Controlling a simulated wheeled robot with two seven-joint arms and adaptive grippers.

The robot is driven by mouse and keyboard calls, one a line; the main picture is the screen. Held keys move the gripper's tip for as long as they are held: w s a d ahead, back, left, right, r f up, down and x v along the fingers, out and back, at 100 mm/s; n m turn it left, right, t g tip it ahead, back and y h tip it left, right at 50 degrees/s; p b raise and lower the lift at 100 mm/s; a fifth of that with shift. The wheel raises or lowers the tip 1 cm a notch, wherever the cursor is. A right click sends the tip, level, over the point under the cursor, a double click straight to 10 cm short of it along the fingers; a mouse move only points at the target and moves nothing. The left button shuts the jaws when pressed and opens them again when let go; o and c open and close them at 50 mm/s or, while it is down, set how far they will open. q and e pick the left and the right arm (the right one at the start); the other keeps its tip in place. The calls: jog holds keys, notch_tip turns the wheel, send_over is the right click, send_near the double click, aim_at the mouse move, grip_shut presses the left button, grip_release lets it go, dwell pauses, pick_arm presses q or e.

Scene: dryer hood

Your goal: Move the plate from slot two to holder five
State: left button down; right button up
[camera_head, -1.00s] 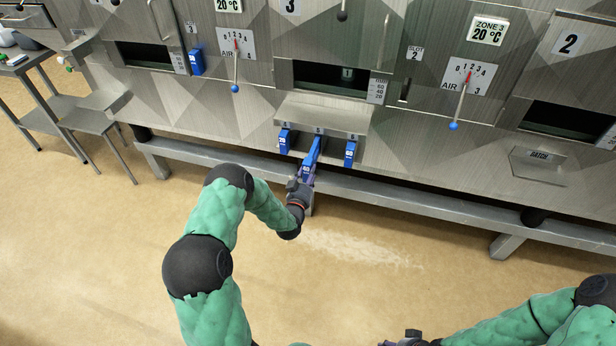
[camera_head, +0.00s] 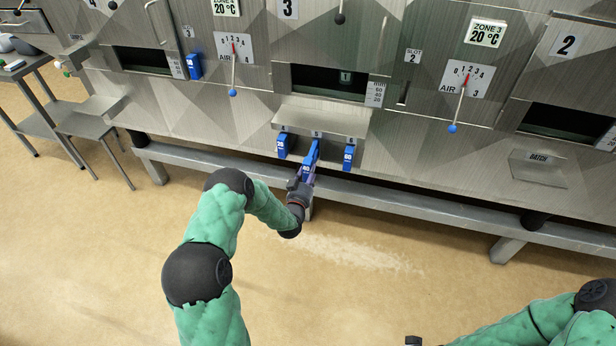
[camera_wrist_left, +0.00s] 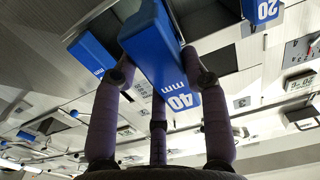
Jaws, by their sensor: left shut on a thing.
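My left gripper (camera_head: 302,186) is shut on a blue plate (camera_head: 313,153). In the left wrist view the plate (camera_wrist_left: 158,50) is marked 40 mm, and the gripper's fingers (camera_wrist_left: 158,88) are around its near end. In the head view the plate points away from me, tilted, into the middle place of a metal holder rack (camera_head: 325,119), marked 5. I cannot tell how far in it sits. Slot two (camera_head: 403,93) is a narrow dark opening below its label, with no blue plate showing in it. Only a dark scrap of my right gripper shows at the bottom edge.
Blue plates stand left (camera_head: 282,145) and right (camera_head: 348,157) of the held one in the rack. Another blue plate (camera_head: 194,67) is in the panel at upper left. A metal rail (camera_head: 400,197) runs below the rack. The floor before it is clear.

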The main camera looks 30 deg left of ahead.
pick_arm(q)
jog(key=b, duration=0.5)
send_near(319, 147)
jog(key=shift+x, duration=1.3)
dwell(1.4)
jog(key=shift+b+x, duration=0.8)
jog(key=shift+x, duration=0.45)
jog(key=c, duration=0.6)
grip_release()
jog(key=shift+a+f, duration=0.1)
jog(key=shift+f, duration=0.15)
jog(key=v, duration=1.2)
